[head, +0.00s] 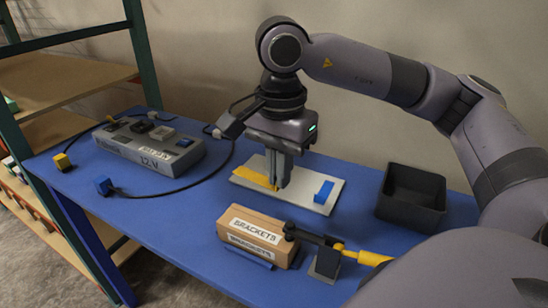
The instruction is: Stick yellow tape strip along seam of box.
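A yellow tape strip (252,178) lies on the left part of a white board (308,204) on the blue table. The cardboard box (237,217), labelled BRACKETS, sits in front of the board. My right gripper (278,187) points down over the board, its fingertips at the right end of the yellow strip. The fingers look close together, but I cannot tell whether they pinch the strip. The seam of the box is not clearly visible. My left gripper is not in view.
A blue piece (324,192) sits on the board's right side. A clamp with a yellow handle (364,257) reaches the box's right end. A black bin (411,198) stands at right. A grey 12 V console (151,150) with black cables is at left.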

